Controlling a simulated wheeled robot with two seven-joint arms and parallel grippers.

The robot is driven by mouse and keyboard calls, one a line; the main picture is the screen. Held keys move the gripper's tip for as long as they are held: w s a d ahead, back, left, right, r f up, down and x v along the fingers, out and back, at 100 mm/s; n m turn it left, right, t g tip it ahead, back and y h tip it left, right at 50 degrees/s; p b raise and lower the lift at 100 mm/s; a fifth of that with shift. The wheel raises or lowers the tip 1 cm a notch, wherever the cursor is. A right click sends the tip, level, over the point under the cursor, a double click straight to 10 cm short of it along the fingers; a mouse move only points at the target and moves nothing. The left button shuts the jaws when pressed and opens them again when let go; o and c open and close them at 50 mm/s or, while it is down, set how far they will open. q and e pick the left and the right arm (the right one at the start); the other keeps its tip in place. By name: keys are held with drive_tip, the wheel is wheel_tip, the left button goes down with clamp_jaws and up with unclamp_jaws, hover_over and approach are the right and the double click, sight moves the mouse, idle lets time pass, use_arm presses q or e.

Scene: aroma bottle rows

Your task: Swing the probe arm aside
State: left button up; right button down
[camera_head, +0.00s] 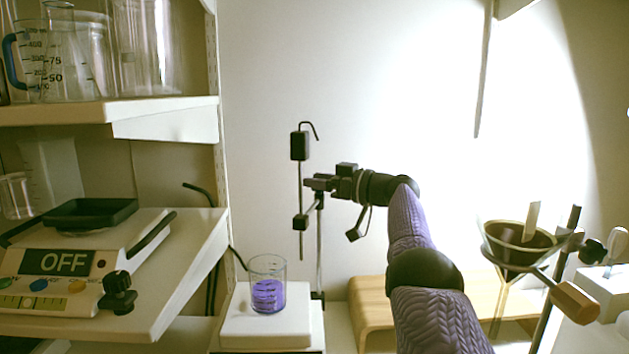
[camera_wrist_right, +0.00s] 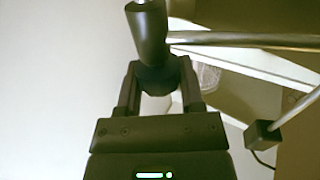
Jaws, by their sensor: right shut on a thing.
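The probe arm is a stand with an upright metal rod (camera_head: 320,240) and a thin hanging probe rod (camera_head: 301,190) that carries a black block (camera_head: 300,146) near its top. My right gripper (camera_head: 314,184) reaches in at the stand's top and hides the joint there. In the right wrist view its fingers (camera_wrist_right: 157,80) are shut on a black knob (camera_wrist_right: 148,35) of the probe arm. A metal bar (camera_wrist_right: 245,40) runs right from behind the knob. The probe's lower tip hangs above and to the right of the beaker (camera_head: 268,285), clear of it. My left gripper is not in view.
The beaker holds purple liquid and stands on a white plate (camera_head: 240,328). A shelf unit at left holds glassware and a device reading OFF (camera_head: 65,263). A wooden stand (camera_head: 372,300) is behind my right arm; a funnel (camera_head: 520,245) on a stand is at right.

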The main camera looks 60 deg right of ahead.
drive_tip(key=shift+c, duration=1.1)
unclamp_jaws()
